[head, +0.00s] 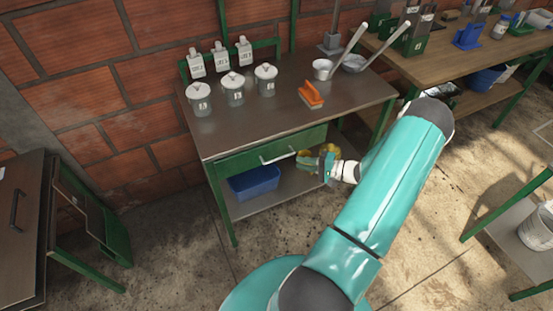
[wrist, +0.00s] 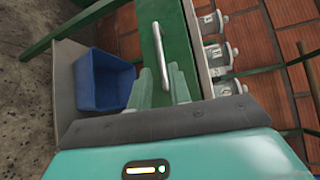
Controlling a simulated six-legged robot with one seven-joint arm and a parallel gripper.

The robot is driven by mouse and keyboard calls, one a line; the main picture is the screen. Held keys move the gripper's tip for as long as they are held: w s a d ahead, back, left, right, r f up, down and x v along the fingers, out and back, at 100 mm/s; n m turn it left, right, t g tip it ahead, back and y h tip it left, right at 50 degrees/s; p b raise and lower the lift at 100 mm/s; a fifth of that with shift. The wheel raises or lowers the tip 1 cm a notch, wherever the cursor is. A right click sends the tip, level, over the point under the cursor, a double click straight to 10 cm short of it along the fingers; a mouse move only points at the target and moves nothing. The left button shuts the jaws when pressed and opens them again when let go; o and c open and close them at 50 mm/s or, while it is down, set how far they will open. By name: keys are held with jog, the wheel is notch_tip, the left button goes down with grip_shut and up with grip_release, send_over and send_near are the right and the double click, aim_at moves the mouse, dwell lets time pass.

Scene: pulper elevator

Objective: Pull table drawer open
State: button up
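The green table drawer (head: 235,163) sits under the front edge of the dark-topped table (head: 235,130); its front looks flush with the frame. In the wrist view the handle (wrist: 158,45) runs down the green drawer front (wrist: 180,40), toward my fingers. My gripper (head: 318,163) is by the right end of the handle in the head view. In the wrist view my gripper (wrist: 161,72) has two green fingers apart, with the handle's lower end seen between them. Contact cannot be told.
A blue bin (head: 254,182) stands on the lower shelf below the drawer. Lidded jars (head: 232,92) and an orange brush (head: 310,95) stand on the tabletop. Another workbench (head: 460,45) is at the right. The floor in front of the table is clear.

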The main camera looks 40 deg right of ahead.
aim_at(277, 159)
jog(key=x, duration=1)
jog(key=shift+w+a, duration=0.15)
grip_shut()
